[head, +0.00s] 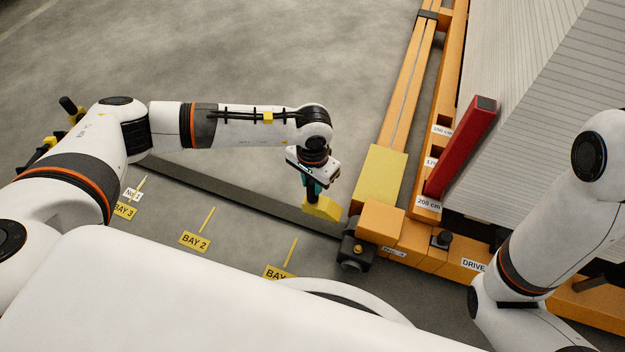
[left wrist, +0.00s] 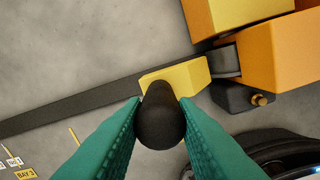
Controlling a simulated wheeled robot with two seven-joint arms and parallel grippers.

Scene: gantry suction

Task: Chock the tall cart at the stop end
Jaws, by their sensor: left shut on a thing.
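My left gripper (head: 312,190) is shut on the black handle (left wrist: 160,115) of a yellow wedge-shaped chock (head: 322,208). The chock is at the dark floor rail (head: 250,196), near its right end. In the left wrist view the chock (left wrist: 178,74) lies over the rail, its right end close to a dark grey wheel (left wrist: 226,62) under the orange cart frame (left wrist: 285,50). I cannot tell whether chock and wheel touch. The orange cart (head: 380,222) stands at the right end of the rail. My right gripper is out of view.
A red post (head: 461,147) and height labels stand along the orange beam. Yellow bay signs (head: 195,241) lie on the floor before the rail. Yellow and black items (head: 70,108) sit at the rail's far left. The grey floor behind the rail is clear.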

